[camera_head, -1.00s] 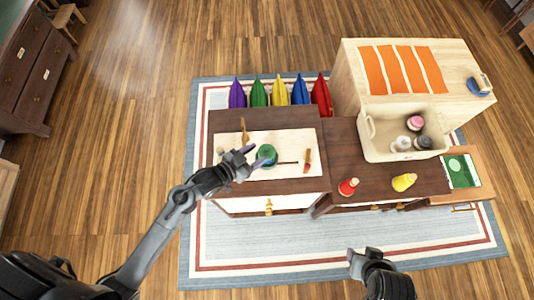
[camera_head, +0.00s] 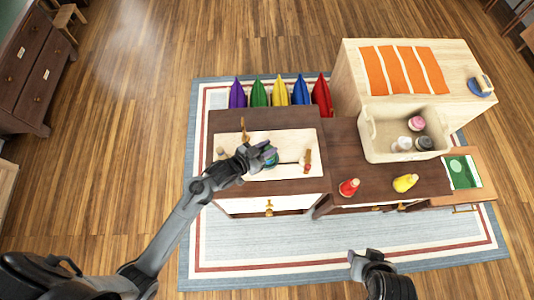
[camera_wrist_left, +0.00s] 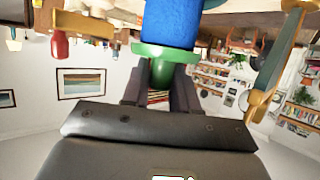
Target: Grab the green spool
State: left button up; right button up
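The green spool (camera_head: 270,153) lies on the pale panel of the dark wood desk, partly hidden by my left gripper (camera_head: 262,153). In the left wrist view a green flange and stem (camera_wrist_left: 163,56) with a blue body (camera_wrist_left: 172,22) shows at the fingertips. My left gripper's fingers (camera_wrist_left: 162,92) stand on either side of the green stem, with a gap between them. I cannot tell whether they press on it. My right gripper (camera_head: 360,257) is at the lower right over the rug, away from the desk, with nothing visible in it.
A small red-and-wood tool (camera_head: 307,160) lies right of the spool, and a wooden piece (camera_head: 245,130) behind it. Red (camera_head: 348,187) and yellow (camera_head: 404,183) bottles stand to the right. A cream bin (camera_head: 374,150) holds several jars. Colored pointed bags line the desk's far side.

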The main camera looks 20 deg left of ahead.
pick_arm(q)
grip_shut()
jog(key=shift+r, duration=0.15)
